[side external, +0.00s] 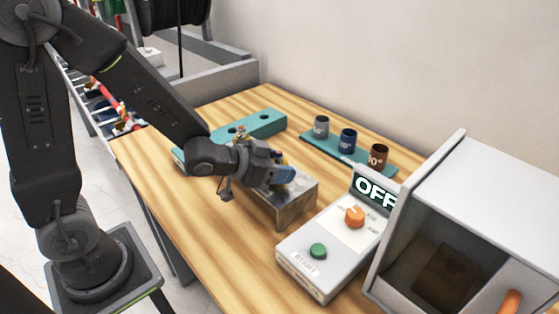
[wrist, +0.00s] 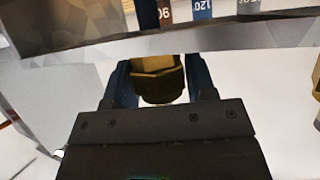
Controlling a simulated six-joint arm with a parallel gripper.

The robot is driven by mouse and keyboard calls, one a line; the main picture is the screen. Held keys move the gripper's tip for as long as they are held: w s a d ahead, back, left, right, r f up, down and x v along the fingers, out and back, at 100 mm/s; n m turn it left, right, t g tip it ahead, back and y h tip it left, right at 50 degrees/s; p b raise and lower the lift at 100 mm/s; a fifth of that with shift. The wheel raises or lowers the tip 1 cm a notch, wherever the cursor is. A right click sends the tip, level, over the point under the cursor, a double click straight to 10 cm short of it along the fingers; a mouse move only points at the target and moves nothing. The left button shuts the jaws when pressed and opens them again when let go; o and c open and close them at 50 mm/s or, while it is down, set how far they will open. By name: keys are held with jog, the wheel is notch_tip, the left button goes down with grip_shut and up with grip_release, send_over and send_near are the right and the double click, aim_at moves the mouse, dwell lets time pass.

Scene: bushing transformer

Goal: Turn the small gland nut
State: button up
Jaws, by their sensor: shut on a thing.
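The metal block (wrist: 215,35) shows as a grey band just beyond the nut. In the side view my gripper hides the nut. The nut's far end and any thread behind it cannot be seen.
A teal plate with holes (side external: 262,124) lies behind my gripper. A second teal tray (side external: 378,165) holds grey, blue and brown cups. A control box (side external: 318,268) with an orange knob, green button and OFF display stands in front right, beside a white open-fronted cabinet (side external: 487,180).

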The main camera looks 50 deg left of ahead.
jog(key=shift+s+n+y, duration=0.1)
jog(key=shift+n+y, duration=0.2)
jog(key=shift+y, duration=0.1)
jog(key=shift+n+t+y, duration=0.3)
jog(key=shift+n+y, duration=0.7)
jog(key=shift+y, duration=0.1)
jog(key=o, duration=1.4)
